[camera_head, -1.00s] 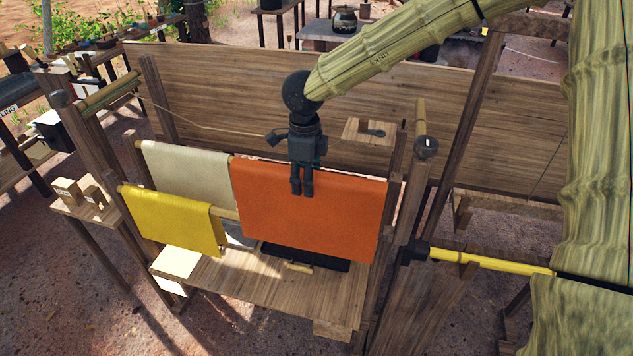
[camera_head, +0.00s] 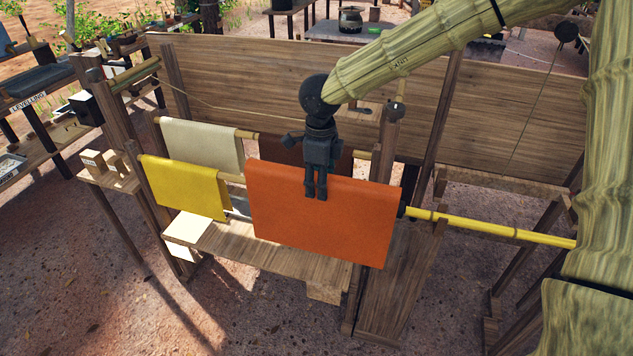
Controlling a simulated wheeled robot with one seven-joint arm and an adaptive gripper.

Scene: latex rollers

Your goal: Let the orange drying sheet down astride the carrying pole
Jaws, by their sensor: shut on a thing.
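The orange drying sheet (camera_head: 322,222) hangs as a flat, folded panel in front of the rack's right end. My gripper (camera_head: 316,190) is shut on its top edge near the middle. A bright yellow pole (camera_head: 490,227), which looks like the carrying pole, runs from behind the sheet's right edge toward the right. Its left end is hidden or close to the sheet. The sheet is left of the pole's visible length, and I cannot tell if they touch.
A yellow sheet (camera_head: 187,188), a cream sheet (camera_head: 203,145) and a dark brown sheet (camera_head: 290,152) hang on the rack's rods. A wooden shelf (camera_head: 215,245) lies below. Wooden posts and a long plank wall (camera_head: 240,75) stand close behind. Ground in front is clear.

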